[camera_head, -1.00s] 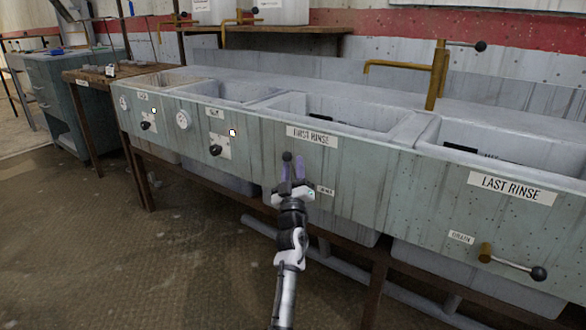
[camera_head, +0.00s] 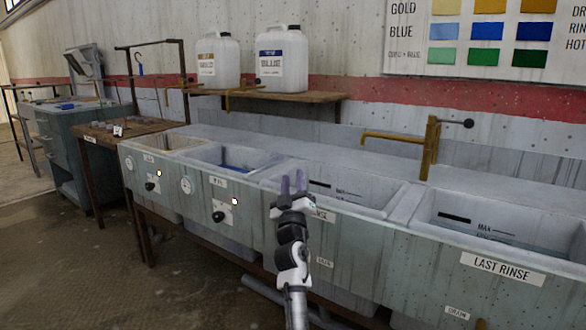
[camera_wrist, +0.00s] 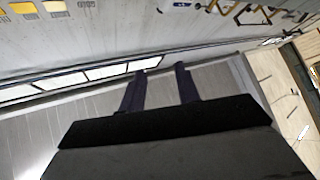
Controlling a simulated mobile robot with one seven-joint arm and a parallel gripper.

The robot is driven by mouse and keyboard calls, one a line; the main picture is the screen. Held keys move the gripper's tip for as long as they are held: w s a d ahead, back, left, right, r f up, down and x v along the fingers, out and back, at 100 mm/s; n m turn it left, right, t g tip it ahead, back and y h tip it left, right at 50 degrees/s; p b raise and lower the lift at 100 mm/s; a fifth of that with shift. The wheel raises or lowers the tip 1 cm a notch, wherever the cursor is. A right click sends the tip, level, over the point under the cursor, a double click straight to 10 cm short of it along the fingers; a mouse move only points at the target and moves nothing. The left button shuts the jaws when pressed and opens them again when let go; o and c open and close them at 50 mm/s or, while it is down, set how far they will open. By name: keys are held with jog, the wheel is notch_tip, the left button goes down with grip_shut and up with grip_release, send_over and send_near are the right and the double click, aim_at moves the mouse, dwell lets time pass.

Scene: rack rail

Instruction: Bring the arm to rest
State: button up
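My gripper (camera_head: 292,182) is raised in front of the sink row, at about the height of the first rinse basin's front rim in the head view. Its two dark purple fingers point up and stand apart with nothing between them. In the wrist view the fingers (camera_wrist: 162,85) also show a clear gap. My arm comes up from the bottom of the head view and hides part of the first rinse label.
The sink row (camera_head: 370,255) runs across, with the last rinse basin (camera_head: 500,230) at right. A brass tap (camera_head: 428,150) stands behind. Two white jugs (camera_head: 282,62) stand on a shelf (camera_head: 320,97). A wooden table (camera_head: 105,135) is at left. The floor (camera_head: 90,270) at front left is clear.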

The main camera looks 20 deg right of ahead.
jog(key=shift+r, duration=0.85)
jog(key=shift+a, duration=0.1)
